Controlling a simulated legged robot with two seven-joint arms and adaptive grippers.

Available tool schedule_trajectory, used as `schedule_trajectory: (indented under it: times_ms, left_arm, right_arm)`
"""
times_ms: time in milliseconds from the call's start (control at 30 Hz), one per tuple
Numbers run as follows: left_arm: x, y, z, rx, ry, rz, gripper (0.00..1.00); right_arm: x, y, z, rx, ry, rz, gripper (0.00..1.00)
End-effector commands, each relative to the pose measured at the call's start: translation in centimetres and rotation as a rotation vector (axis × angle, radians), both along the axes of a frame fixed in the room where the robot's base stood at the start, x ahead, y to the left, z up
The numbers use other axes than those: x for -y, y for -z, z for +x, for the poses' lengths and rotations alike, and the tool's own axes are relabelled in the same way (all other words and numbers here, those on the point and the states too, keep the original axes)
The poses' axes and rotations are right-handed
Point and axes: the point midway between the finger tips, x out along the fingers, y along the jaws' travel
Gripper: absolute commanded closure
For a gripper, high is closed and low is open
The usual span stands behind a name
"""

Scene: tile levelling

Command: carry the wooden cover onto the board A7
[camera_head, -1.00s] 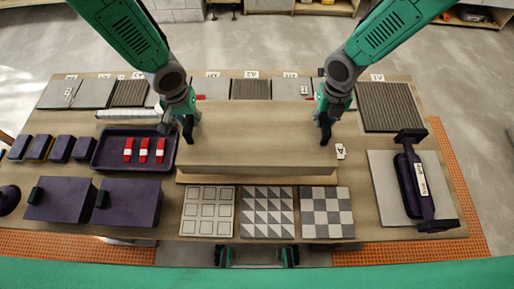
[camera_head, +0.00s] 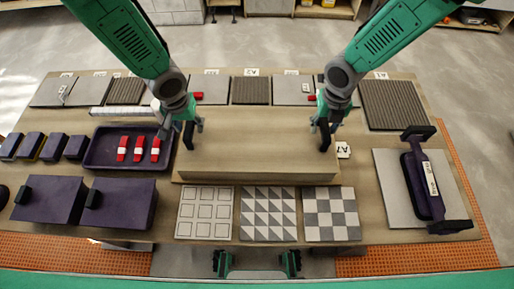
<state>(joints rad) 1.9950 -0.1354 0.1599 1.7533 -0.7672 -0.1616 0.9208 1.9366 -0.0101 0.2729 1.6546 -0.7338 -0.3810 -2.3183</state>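The wooden cover (camera_head: 258,145) is a wide, plain, light-brown panel at the middle of the table. It lies level and low, and its front edge meets the wooden strip below it with no clear gap. A white tag reading A7 (camera_head: 343,150) shows just right of it. My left gripper (camera_head: 194,132) is at the cover's left end and my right gripper (camera_head: 328,135) is at its right end. The fingers of both look spread apart, close to the cover. The board under the cover is mostly hidden.
Patterned tiles (camera_head: 268,213) lie in front of the cover. A purple tray (camera_head: 103,160) with red pieces is at left, beside purple blocks (camera_head: 50,200). More tiles line the back edge.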

Motion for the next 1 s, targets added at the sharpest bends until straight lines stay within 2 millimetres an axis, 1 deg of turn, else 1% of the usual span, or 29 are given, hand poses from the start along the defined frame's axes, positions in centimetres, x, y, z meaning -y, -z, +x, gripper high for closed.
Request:
schedule_trajectory:
  times_ms: [233,367,467,700,800,900,1000]
  left_arm:
    - [0.0,-0.1,0.1,0.001,0.0,-0.001,0.59]
    - [0.0,-1.2,0.1,0.004,0.0,-0.001,0.59]
    - [0.0,-2.9,-0.1,0.005,-0.002,-0.001,0.59]
    - [0.0,-8.0,-0.7,0.004,-0.002,-0.002,0.59]
    - [0.0,-9.7,-0.9,0.003,-0.001,-0.001,0.59]
    - [0.0,-10.9,-1.1,0.001,0.0,-0.001,0.59]
    - [0.1,-11.6,-1.2,0.0,0.0,-0.001,0.59]
  right_arm:
    - [0.0,0.0,0.0,-0.001,-0.001,0.0,0.64]
    - [0.0,0.0,0.0,-0.001,-0.001,0.001,0.64]
    - [0.0,0.0,0.0,-0.001,-0.001,0.001,0.64]
    - [0.0,0.0,0.0,-0.001,-0.002,0.0,0.64]
    - [0.0,0.0,0.0,-0.001,-0.002,0.0,0.64]
    - [0.0,0.0,0.0,-0.001,-0.002,0.001,0.64]
    - [0.0,0.0,0.0,-0.001,-0.001,0.001,0.64]
